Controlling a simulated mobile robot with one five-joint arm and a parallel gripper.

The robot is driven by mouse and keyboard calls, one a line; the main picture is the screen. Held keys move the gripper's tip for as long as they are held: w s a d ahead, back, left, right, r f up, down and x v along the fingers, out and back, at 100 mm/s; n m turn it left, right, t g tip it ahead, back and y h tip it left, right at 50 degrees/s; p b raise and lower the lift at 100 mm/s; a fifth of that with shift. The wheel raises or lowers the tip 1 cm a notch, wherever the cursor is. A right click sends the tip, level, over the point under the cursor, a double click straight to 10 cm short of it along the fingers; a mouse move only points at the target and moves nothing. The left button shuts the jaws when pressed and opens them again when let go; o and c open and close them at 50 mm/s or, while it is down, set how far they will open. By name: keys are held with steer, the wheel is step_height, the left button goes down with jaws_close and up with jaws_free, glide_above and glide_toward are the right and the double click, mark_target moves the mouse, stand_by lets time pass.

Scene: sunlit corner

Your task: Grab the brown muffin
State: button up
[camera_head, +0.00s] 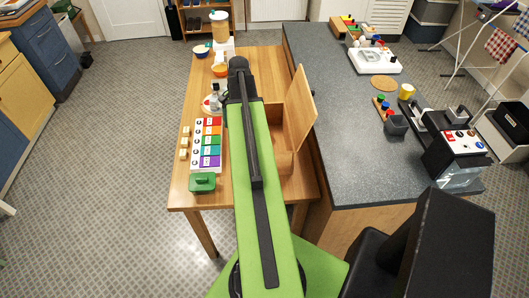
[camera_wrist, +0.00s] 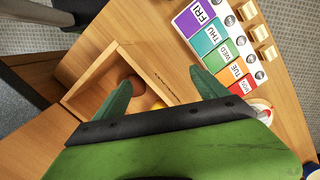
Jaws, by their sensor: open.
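In the wrist view, a rounded dark brown thing (camera_wrist: 136,82), likely the muffin, lies inside an open wooden box (camera_wrist: 98,64). My left finger partly covers it, so its full shape is hidden. My gripper (camera_wrist: 160,78) is open, with its two green fingers spread above the box and the table and nothing seen held between them. In the head view, the wooden box (camera_head: 283,160) stands on the table with its lid raised on the right. My arm hides the gripper and part of the box there.
A weekday board (camera_head: 207,145) with coloured strips lies on the wooden table (camera_head: 180,185), left of the box. Small wooden blocks (camera_head: 184,142) and a green container (camera_head: 202,182) are near it. A grey counter (camera_head: 345,130) stands right of the table. A yellow thing (camera_wrist: 158,105) shows near my gripper.

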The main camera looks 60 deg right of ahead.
steer(key=s+d+m, duration=0.4)
steer(key=s+d, duration=0.4)
steer(key=shift+n, duration=0.3)
steer(key=f+b, duration=0.4)
steer(key=a+f+b, duration=0.1)
steer(key=f+b, duration=0.3)
steer(key=a+f+b, duration=0.1)
steer(key=f+b, duration=0.3)
steer(key=shift+a, duration=0.15)
steer(key=shift+r, duration=0.1)
steer(key=f+b, duration=0.5)
steer(key=shift+a+f, duration=0.25)
steer(key=shift+r, duration=0.2)
steer(key=shift+c, duration=0.3)
steer(key=c, duration=1.4)
steer(key=shift+o, duration=0.2)
step_height(320, 180, up, 10)
steer(key=p, duration=1)
steer(key=shift+r, duration=0.15)
